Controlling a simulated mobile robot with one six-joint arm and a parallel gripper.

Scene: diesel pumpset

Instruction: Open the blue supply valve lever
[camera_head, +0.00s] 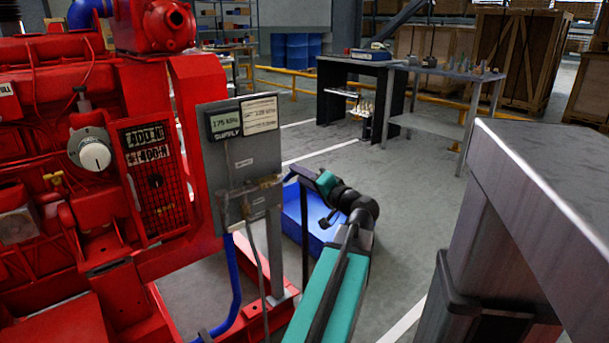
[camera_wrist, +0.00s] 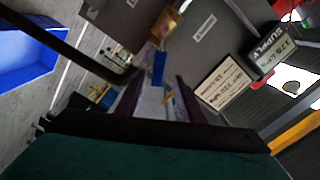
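The blue supply valve lever (camera_wrist: 159,68) shows in the wrist view, below a brass valve body (camera_wrist: 168,27) on a grey panel. My gripper (camera_wrist: 157,80) is open, with its two dark fingers on either side of the lever in the picture. A gap shows between the lever and each finger; I cannot tell how deep the lever sits between them. In the head view my gripper (camera_head: 294,178) is at the right edge of the grey supply panel (camera_head: 241,150). I cannot make out the lever there.
The red pumpset (camera_head: 90,130) fills the left. A blue bin (camera_head: 308,212) is on the floor behind my arm. A blue hose (camera_head: 234,285) runs below the panel. A grey metal surface (camera_head: 560,170) stands close at right. Workbenches (camera_head: 440,75) are farther back.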

